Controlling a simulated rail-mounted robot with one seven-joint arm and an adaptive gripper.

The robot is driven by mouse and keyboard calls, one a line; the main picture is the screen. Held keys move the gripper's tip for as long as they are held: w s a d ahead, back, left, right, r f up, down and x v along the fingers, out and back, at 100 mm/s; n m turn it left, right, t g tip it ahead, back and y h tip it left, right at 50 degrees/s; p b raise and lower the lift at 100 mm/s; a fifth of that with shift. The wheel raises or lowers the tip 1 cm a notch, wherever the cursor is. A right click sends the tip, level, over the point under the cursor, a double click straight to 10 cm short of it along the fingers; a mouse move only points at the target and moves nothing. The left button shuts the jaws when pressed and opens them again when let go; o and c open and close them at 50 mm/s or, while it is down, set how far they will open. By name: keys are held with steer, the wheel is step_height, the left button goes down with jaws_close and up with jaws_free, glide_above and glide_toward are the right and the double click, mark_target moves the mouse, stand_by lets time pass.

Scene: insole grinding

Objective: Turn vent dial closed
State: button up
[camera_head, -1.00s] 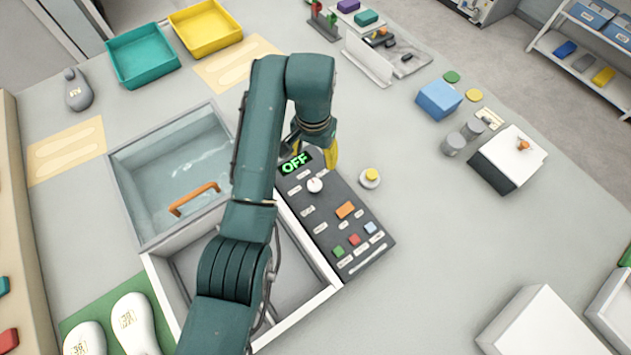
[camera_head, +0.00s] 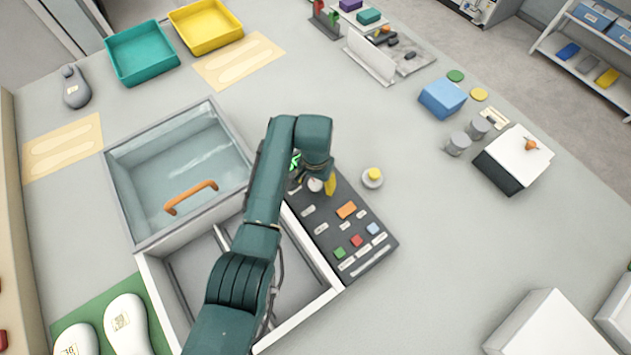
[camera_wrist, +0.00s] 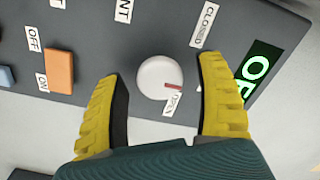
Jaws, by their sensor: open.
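The vent dial is a round white knob (camera_wrist: 160,77) with a red pointer, on a dark control panel (camera_head: 322,238). In the wrist view the pointer is toward the "OPEN" label (camera_wrist: 172,103). The "CLOSED" label (camera_wrist: 204,24) lies further up and right. My gripper (camera_wrist: 160,88) has yellow fingers, open, one on each side of the dial with gaps between. In the head view the dial (camera_head: 315,184) shows beside my gripper (camera_head: 322,186), which partly hides it. A green lit display (camera_wrist: 258,72) is partly hidden by a finger.
An orange switch (camera_wrist: 59,72) marked ON and OFF sits on the panel. A yellow-topped button (camera_head: 373,175) stands just right of the panel. A glass-lidded box (camera_head: 215,200) with an orange handle (camera_head: 191,197) is left of my arm.

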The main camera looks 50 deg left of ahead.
steer(key=shift+c, duration=0.2)
steer(key=c, duration=1.2)
steer(key=shift+n, duration=0.3)
steer(key=shift+s+r+n+p, duration=0.1)
steer(key=shift+n+p, duration=0.7)
steer(key=shift+p, duration=0.15)
steer(key=n+p, duration=0.1)
steer(key=n, duration=0.2)
steer(key=shift+p, duration=0.4)
steer(key=n, duration=0.2)
steer(key=n+p, duration=0.1)
steer(key=n, duration=0.3)
steer(key=shift+d+f+n, duration=0.1)
steer(key=shift+f+n, duration=0.15)
steer(key=shift+n, duration=0.15)
steer(key=shift+p, duration=0.3)
